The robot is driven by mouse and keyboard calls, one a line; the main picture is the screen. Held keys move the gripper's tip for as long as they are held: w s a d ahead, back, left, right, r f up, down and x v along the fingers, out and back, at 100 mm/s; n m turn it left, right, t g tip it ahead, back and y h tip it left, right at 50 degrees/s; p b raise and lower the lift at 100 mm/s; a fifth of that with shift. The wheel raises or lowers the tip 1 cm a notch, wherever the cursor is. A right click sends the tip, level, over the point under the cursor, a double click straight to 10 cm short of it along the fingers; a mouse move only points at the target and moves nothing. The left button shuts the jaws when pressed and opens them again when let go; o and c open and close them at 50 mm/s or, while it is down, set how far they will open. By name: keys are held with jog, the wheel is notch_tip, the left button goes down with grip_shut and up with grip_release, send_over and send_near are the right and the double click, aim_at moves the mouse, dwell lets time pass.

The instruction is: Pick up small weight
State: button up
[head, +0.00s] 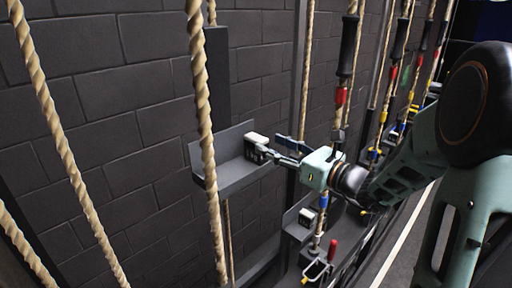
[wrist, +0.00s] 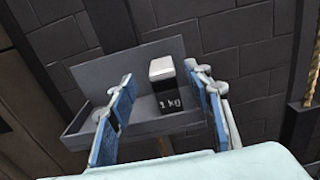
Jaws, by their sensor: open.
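The small weight is a block with a white top and a dark front face marked "1 kg" (wrist: 168,92). It stands in a grey open tray (wrist: 105,65) on the wall. In the head view the weight (head: 256,145) shows at the right end of the tray (head: 208,179). My gripper (wrist: 160,82) has its two blue-padded fingers spread, one on each side of the weight. A gap shows on the left; the right finger is close to the weight, and I cannot tell whether it touches. In the head view my gripper (head: 272,148) reaches in from the right.
Thick ropes (head: 203,110) hang in front of the dark brick wall, one passing close before the tray. A lower ledge holds another small block (head: 307,216). More ropes with coloured bands (head: 341,95) hang behind my arm.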

aim_at(248, 134)
jog(key=p+x, duration=0.2)
jog(key=x, duration=0.5)
jog(key=shift+w, duration=0.1)
grip_shut()
dwell(0.3)
jog(key=shift+r, duration=0.1)
